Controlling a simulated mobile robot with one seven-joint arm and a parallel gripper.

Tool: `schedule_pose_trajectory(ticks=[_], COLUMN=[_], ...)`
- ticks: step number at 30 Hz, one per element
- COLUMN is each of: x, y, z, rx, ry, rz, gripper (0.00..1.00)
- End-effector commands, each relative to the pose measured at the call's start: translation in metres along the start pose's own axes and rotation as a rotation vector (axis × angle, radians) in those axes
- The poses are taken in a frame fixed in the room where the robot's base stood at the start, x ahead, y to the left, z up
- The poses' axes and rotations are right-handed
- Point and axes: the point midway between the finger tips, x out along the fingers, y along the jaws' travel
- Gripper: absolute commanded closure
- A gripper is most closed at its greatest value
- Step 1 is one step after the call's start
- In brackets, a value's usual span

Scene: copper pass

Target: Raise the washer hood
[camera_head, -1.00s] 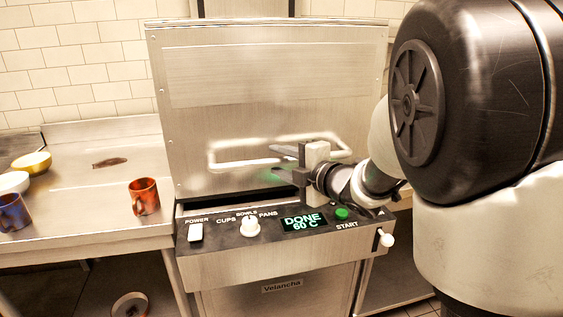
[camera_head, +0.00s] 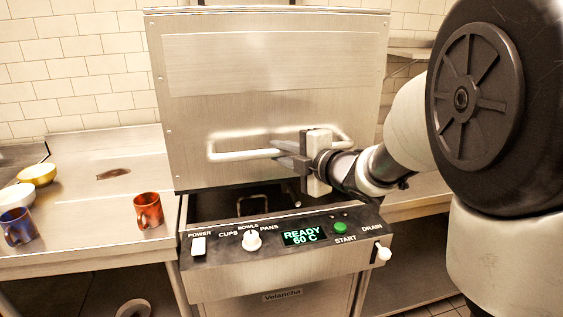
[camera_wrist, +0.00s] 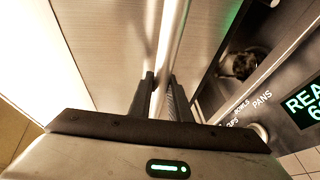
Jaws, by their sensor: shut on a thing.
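The washer hood (camera_head: 270,85) is a large brushed-metal box above the washer's control panel. A gap shows below its lower edge, with a dark interior and a wire shape inside. A long bar handle (camera_head: 228,154) runs across the hood's front. My gripper (camera_head: 280,153) is shut on the handle, right of its middle. In the wrist view the two fingers of my gripper (camera_wrist: 160,95) sit on either side of the handle bar (camera_wrist: 172,40). The washer display (camera_head: 303,236) reads READY 60 C.
The control panel (camera_head: 270,240) has a power switch, a knob, a green start button and a drain lever (camera_head: 382,252). On the left counter (camera_head: 90,230) stand an orange mug (camera_head: 148,211), a blue mug (camera_head: 17,227), a yellow bowl (camera_head: 38,174) and a white bowl (camera_head: 14,197).

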Motion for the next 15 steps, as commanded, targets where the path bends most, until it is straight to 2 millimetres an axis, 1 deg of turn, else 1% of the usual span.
schedule_pose_trajectory(ticks=[1, 9, 15], x=[-0.007, -0.025, -0.038], y=[0.039, 0.136, 0.204], z=[-0.001, -0.009, -0.015], rx=[-0.005, -0.006, -0.005], ry=[0.0, 0.001, 0.001], rz=[0.019, 0.018, 0.016], gripper=[1.0, 1.0, 1.0])
